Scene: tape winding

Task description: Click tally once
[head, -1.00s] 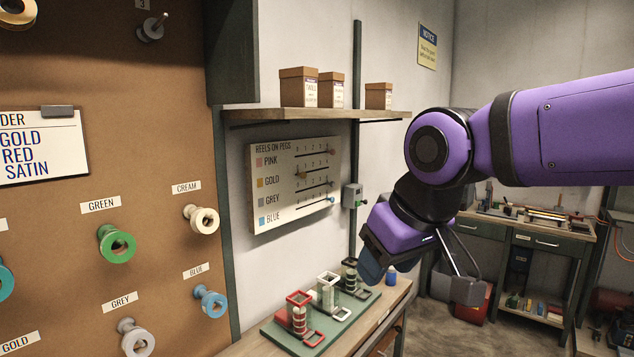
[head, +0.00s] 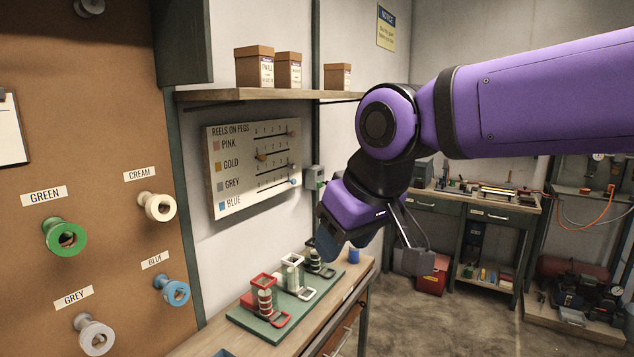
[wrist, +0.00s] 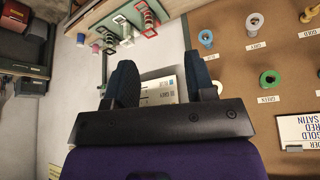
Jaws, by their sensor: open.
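A small grey box (head: 315,178) with a green spot is fixed by the dark green post, right of the reel chart; it may be the tally, but it is too small to be sure. My gripper (head: 370,250) hangs in the air to the right of it and lower in the head view, apart from it. In the wrist view my gripper (wrist: 163,72) shows two dark fingers spread apart with nothing held between them. The wrist view is upside down, and I cannot make out the grey box there.
The "Reels on pegs" chart (head: 255,170) hangs under a wooden shelf (head: 245,94) with boxes. Below, a green tray (head: 262,326) with several coloured stands sits on a bench. A brown pegboard (head: 110,130) with reels fills the left.

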